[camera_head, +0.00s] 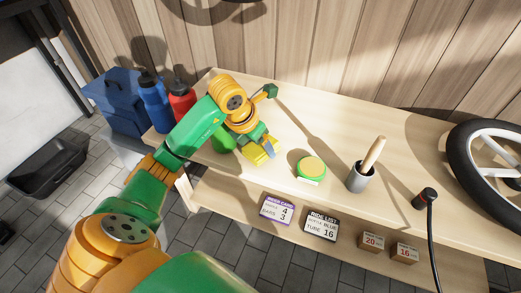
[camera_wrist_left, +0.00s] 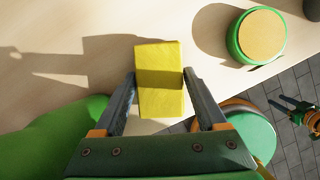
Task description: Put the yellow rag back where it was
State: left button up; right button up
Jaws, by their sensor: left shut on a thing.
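The yellow rag (camera_head: 260,152) is a folded block between the fingers of my left gripper (camera_head: 268,148), over the left part of the bench. In the left wrist view the rag (camera_wrist_left: 160,80) stands upright between the two dark fingers, which press on its sides. Whether its lower end touches the bench is unclear. A round green tin (camera_head: 311,170) with a tan top sits to the right of the rag, apart from it. My right gripper (camera_wrist_left: 295,110) shows small at the right of the left wrist view, over the floor; its jaw opening is too small to judge.
Blue (camera_head: 156,104) and red (camera_head: 181,104) bottles stand at the bench's left end. A grey cup (camera_head: 359,178) with a wooden handle, a black hose head (camera_head: 424,200) and a wheel (camera_head: 455,165) lie to the right. Cards and small blocks sit on the lower front ledge.

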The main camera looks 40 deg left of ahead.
pick_arm(q)
jog(key=shift+f, duration=0.3)
pick_arm(e)
jog(key=shift+w+r, duration=0.15)
jog(key=shift+r, duration=0.1)
jog(key=shift+w, duration=0.1)
pick_arm(q)
jog(key=o, duration=1.1)
jog(key=p+v, duration=0.4)
jog(key=v, duration=0.8)
pick_arm(e)
jog(key=s, duration=0.1)
jog(key=s+d+f, duration=0.1)
jog(key=s+d, duration=0.1)
jog(key=s, duration=0.1)
jog(key=shift+d+f, duration=0.15)
jog(key=shift+f, duration=0.1)
